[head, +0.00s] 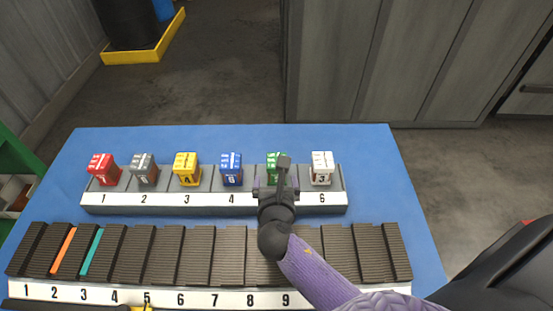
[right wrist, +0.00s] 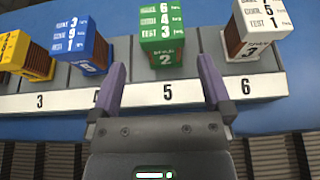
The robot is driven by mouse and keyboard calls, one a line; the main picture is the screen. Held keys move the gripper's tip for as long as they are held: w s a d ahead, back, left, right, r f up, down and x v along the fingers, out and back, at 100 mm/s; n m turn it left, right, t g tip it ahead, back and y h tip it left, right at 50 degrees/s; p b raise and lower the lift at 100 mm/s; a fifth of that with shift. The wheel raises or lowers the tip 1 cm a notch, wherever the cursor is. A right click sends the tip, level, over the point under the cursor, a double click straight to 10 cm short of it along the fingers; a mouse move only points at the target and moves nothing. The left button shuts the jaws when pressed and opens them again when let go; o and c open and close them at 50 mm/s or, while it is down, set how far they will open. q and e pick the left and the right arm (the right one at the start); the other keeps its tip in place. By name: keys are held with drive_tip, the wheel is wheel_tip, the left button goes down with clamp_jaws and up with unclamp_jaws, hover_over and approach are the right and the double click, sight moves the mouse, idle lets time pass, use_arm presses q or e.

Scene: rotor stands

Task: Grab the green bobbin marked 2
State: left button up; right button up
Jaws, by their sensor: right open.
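The green bobbin (head: 275,160) stands in slot 5 of the grey numbered stand, partly hidden by my right gripper in the head view. In the right wrist view the green bobbin (right wrist: 162,35) shows a 2 on its front. My right gripper (head: 283,165) is open, and its two purple fingers (right wrist: 162,80) point toward the green bobbin from the front, one on each side of it in the picture. The space between the fingers looks empty. My left gripper is not clearly in view.
The stand (head: 214,202) also holds red (head: 103,168), grey (head: 144,168), yellow (head: 187,168), blue (head: 231,168) and white (head: 322,168) bobbins. Blue and white flank the green one. A long ribbed rack (head: 185,258) lies in front. The blue table (head: 240,138) is clear behind the stand.

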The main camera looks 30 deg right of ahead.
sight(271, 158)
drive_tip(key=b+x, duration=0.1)
drive_tip(key=x, duration=0.4)
drive_tip(key=b+x, duration=0.1)
drive_tip(key=x, duration=0.1)
drive_tip(key=shift+w+d+f+b, duration=0.1)
drive_tip(key=shift+d+f+b, duration=0.05)
drive_tip(key=shift+f+b, duration=0.25)
drive_tip(key=shift+w+d, duration=0.1)
drive_tip(key=shift+w, duration=0.15)
use_arm(q)
drive_tip(key=f, duration=0.1)
drive_tip(key=a+f, duration=0.1)
drive_tip(key=f, duration=0.1)
drive_tip(key=shift+s+a, duration=0.15)
drive_tip(key=shift+s, duration=0.25)
use_arm(e)
drive_tip(key=shift+s, duration=0.1)
use_arm(q)
drive_tip(key=shift+w+d, duration=0.15)
drive_tip(key=shift+d, duration=0.25)
use_arm(e)
drive_tip(key=shift+r, duration=0.1)
clamp_jaws()
